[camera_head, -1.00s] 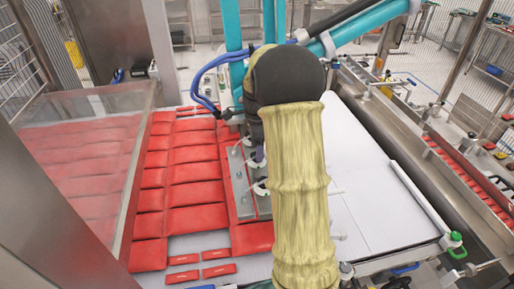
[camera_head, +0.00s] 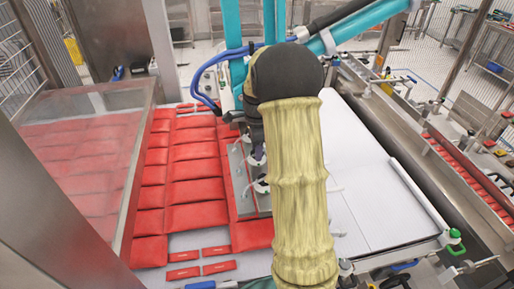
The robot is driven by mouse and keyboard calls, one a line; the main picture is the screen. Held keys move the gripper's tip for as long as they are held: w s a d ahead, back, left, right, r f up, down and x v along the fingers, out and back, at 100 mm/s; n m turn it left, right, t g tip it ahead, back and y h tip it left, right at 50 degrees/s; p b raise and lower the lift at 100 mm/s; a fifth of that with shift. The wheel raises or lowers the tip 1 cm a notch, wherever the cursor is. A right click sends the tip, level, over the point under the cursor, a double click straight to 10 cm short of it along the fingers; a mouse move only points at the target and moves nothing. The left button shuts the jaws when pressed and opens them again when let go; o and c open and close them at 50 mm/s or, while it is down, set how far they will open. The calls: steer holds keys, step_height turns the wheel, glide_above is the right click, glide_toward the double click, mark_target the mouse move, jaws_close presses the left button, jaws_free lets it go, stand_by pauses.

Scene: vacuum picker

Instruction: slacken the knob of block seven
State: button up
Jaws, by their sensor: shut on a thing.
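A grey metal plate of the vacuum picker (camera_head: 238,180) carries a row of blocks with white curved fittings and hoses. One block (camera_head: 261,187) shows its white fitting just left of my sleeved arm. I cannot read any block number. My gripper (camera_head: 257,150) shows only as a dark sliver below the black wrist, down at the row of blocks. It is shut on what appears to be a knob there. The fingertips and the knob itself are hidden behind my arm, as is part of the row.
Red packs (camera_head: 195,190) lie in rows left of the plate. A clear guard (camera_head: 80,150) stands further left. Teal frame bars and blue hoses (camera_head: 205,85) rise behind the wrist. A white conveyor surface (camera_head: 375,205) is clear on the right.

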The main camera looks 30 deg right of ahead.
steer(key=shift+n, duration=0.3)
steer(key=n, duration=0.6)
steer(key=shift+r, duration=0.1)
steer(key=n, duration=0.3)
steer(key=shift+n, duration=0.4)
steer(key=n, duration=0.3)
steer(key=shift+n, duration=0.3)
steer(key=n, duration=0.5)
steer(key=shift+n, duration=0.3)
steer(key=shift+w+n, duration=0.1)
steer(key=shift+n, duration=2)
steer(key=o, duration=1)
